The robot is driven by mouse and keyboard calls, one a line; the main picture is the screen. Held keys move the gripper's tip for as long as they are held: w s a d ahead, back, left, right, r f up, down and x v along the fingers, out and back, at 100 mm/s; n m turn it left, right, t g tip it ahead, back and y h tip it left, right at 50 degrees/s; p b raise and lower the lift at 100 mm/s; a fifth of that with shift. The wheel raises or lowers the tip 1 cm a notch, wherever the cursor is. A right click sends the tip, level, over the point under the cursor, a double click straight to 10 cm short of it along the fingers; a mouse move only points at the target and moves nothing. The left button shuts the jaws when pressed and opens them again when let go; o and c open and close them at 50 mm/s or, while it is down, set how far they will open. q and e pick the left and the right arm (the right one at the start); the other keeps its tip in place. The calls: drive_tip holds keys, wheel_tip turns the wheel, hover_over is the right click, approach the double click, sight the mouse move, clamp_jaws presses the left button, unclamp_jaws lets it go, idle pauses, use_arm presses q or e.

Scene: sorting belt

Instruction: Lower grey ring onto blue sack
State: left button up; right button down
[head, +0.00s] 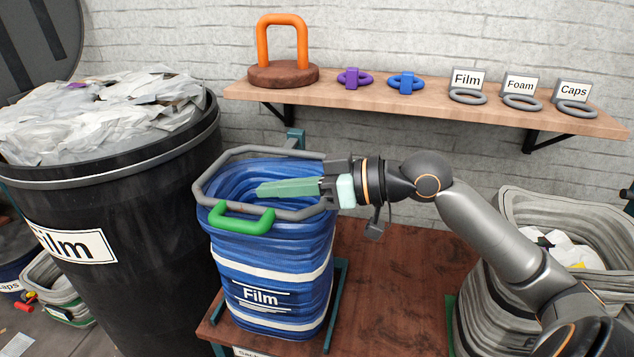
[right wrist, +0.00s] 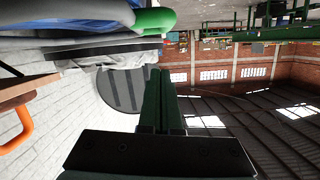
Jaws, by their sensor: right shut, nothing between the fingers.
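The blue sack (head: 265,262), labelled Film, stands upright with its mouth open. The grey ring (head: 222,162), a rounded frame, lies level at the sack's mouth. Its left side juts slightly past the sack; I cannot tell whether it is fully seated. A green handle (head: 241,219) is at its front and also shows in the right wrist view (right wrist: 153,20). My right gripper (head: 262,190) reaches in from the right, its pale green fingers shut and empty over the mouth. Its palm hides the ring's right part. In the right wrist view the fingers (right wrist: 155,72) are together. My left gripper is out of view.
A large black Film bin (head: 110,290) full of pale scraps stands close left. A wooden shelf (head: 420,104) behind holds an orange handle (head: 282,40), purple and blue pieces and several labelled tags. A grey sack (head: 495,300) stands right. The brown tabletop (head: 390,290) between the sacks is clear.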

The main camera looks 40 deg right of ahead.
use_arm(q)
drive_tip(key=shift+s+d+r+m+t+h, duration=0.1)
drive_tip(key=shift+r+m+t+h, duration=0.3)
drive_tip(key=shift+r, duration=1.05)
use_arm(e)
drive_tip(key=v, duration=0.6)
drive_tip(key=shift+r, duration=0.1)
